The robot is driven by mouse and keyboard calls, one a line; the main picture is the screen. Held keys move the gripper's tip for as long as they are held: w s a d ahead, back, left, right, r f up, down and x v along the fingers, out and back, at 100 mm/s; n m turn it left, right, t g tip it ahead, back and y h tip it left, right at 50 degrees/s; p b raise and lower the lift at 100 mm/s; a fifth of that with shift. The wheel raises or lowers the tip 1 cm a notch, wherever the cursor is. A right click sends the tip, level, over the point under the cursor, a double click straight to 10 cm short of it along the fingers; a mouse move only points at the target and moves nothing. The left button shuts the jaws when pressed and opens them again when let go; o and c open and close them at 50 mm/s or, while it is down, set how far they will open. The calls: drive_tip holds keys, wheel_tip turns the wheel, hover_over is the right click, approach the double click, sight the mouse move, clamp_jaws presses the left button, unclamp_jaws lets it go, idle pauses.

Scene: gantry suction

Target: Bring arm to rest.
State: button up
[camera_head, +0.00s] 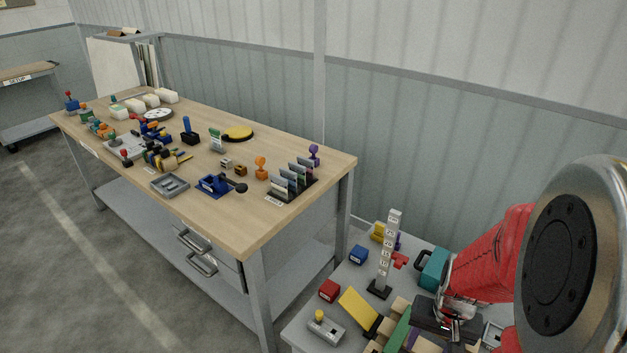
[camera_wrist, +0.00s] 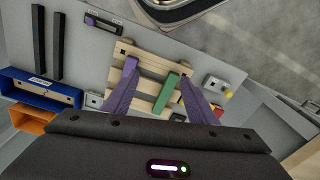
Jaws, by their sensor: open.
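My gripper (camera_head: 447,322) is at the lower right of the head view, low over a grey table beside my red arm. In the wrist view my gripper (camera_wrist: 155,98) shows its two purple fingers spread apart. Between them lies a light wooden slatted rack (camera_wrist: 146,85) with a green bar (camera_wrist: 166,94) on it. No object is held between the fingers. Whether the fingertips touch the rack cannot be told. My arm covers part of the grey table in the head view.
The grey table (camera_head: 297,334) also carries a white numbered post (camera_head: 388,247), a red block (camera_head: 329,290), a blue block (camera_head: 358,254) and a teal case (camera_head: 433,268). In the wrist view, a blue bin (camera_wrist: 40,92) stands at left. A wooden workbench (camera_head: 235,222) with many small items stands left.

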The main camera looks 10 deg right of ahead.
drive_tip(key=a+r+n+t, duration=0.2)
drive_tip(key=a+r+n, duration=0.1)
drive_tip(key=a+r, duration=0.5)
drive_tip(key=a+r+n+t, duration=0.3)
drive_tip(key=a+r, duration=0.6)
drive_tip(key=r, duration=0.6)
drive_tip(key=shift+w+a+n, duration=0.15)
drive_tip(key=shift+w+n, duration=0.15)
drive_tip(key=shift+n, duration=0.1)
